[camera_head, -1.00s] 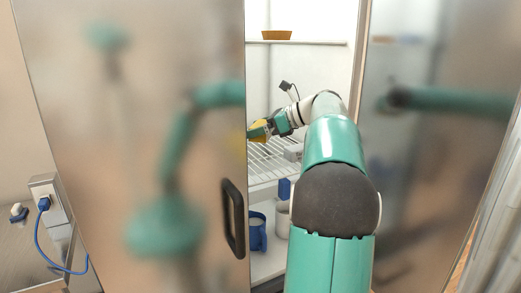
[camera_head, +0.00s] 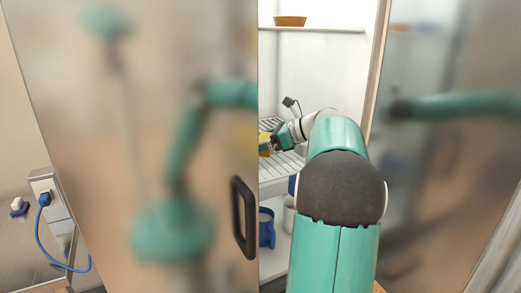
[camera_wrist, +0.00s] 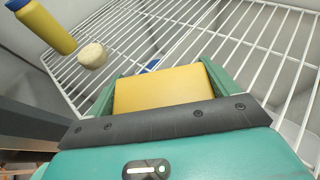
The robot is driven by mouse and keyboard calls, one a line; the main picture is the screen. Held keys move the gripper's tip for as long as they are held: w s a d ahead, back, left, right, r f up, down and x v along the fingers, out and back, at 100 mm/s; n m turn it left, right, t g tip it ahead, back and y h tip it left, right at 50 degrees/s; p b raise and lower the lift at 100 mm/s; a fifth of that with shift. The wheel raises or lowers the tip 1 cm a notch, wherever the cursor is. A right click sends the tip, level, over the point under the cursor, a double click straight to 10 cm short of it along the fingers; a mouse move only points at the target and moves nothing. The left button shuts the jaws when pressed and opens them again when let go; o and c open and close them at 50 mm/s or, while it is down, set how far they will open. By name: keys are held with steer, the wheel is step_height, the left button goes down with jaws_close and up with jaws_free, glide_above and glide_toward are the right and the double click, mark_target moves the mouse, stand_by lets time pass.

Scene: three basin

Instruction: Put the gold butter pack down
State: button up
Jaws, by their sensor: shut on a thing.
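My gripper (camera_wrist: 163,95) is shut on the gold butter pack (camera_wrist: 160,88), a yellow block between its two green fingers in the wrist view. A white wire shelf (camera_wrist: 240,32) lies beyond and below the pack; I cannot tell whether the pack touches it. In the head view my arm reaches into the open cabinet, and the gripper (camera_head: 269,144) is at the wire shelf (camera_head: 290,160). Part of the pack and gripper is hidden there by the steel door.
A yellow bottle with a blue cap (camera_wrist: 45,25) and a pale round item (camera_wrist: 92,55) are on the shelf's left. The steel door (camera_head: 130,150) with a black handle (camera_head: 243,218) stands close left of my arm. A blue mug (camera_head: 266,228) stands below. An orange-brown bowl (camera_head: 290,21) sits above.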

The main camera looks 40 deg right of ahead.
steer(key=shift+f, duration=1.4)
steer(key=o, duration=0.9)
steer(key=shift+f, duration=0.15)
steer(key=shift+s+d+r, duration=0.2)
steer(key=shift+s+r, duration=0.1)
steer(key=v, duration=1.1)
steer(key=shift+s+d+r, duration=0.1)
steer(key=shift+r, duration=0.05)
